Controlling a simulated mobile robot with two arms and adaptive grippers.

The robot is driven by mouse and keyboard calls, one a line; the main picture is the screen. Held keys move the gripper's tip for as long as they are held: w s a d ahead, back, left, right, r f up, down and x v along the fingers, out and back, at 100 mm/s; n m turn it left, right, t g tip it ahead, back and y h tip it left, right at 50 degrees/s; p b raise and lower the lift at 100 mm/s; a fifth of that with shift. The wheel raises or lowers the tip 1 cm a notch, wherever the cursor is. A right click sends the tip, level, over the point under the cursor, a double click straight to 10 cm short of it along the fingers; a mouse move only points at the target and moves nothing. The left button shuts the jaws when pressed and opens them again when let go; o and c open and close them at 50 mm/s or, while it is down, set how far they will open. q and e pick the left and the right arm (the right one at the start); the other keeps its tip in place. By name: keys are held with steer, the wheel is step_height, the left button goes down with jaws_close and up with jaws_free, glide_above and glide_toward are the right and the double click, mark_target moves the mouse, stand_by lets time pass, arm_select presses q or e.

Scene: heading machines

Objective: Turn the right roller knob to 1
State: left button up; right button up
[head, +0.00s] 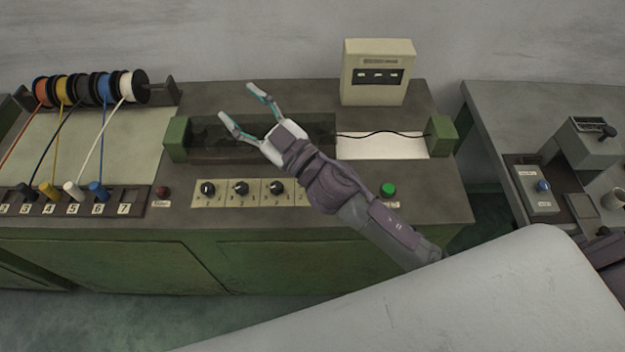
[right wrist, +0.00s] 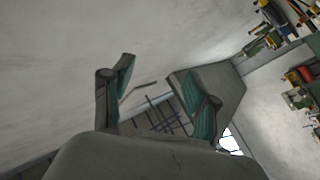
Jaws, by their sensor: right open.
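Black roller knobs sit in a row on a cream panel (head: 223,193) at the front of the green machine. The left knob (head: 208,188), the middle knob (head: 240,187) and the rightmost visible knob (head: 276,187) show. The panel's right end is hidden behind my right arm, and the dial markings are too small to read. My right gripper (head: 242,108) is open and empty above the machine's dark window, behind the knob row and touching no knob. Its two fingers also show spread in the right wrist view (right wrist: 160,100). My left gripper is not in view.
A red button (head: 162,192) is left of the panel and a green button (head: 388,189) is right of it. A cream box (head: 376,72) stands at the back. Wire spools (head: 88,88) and numbered plugs are at left. A grey bench (head: 500,120) stands at right.

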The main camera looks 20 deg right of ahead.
steer(key=s+a+n+g+y, duration=0.5)
steer(key=a+n+g+y, duration=0.2)
steer(key=a+n+g, duration=0.4)
step_height(320, 180, down, 8)
steer(key=s+d+n+g+h, duration=0.2)
steer(key=n+g+h, duration=0.3)
steer(key=g, duration=0.2)
steer(key=w+d+f+m+h+p, duration=0.1)
steer(key=w+d+f+m+h, duration=0.15)
steer(key=d+h, duration=0.65)
steer(key=w+d+f+m+h, duration=0.1)
steer(key=w+d+f+h, duration=0.3)
steer(key=d, duration=0.8)
steer(key=shift+n+h, duration=0.25)
steer(key=shift+h, duration=0.05)
steer(key=f+p, duration=0.1)
steer(key=f, duration=0.3)
steer(key=f+p, duration=0.1)
steer(key=f, duration=0.2)
steer(key=f+p, duration=0.1)
steer(key=f, duration=0.3)
steer(key=shift+s+f+p, duration=0.3)
steer(key=shift+s+f, duration=0.05)
steer(key=shift+s, duration=0.05)
steer(key=shift+f, duration=0.85)
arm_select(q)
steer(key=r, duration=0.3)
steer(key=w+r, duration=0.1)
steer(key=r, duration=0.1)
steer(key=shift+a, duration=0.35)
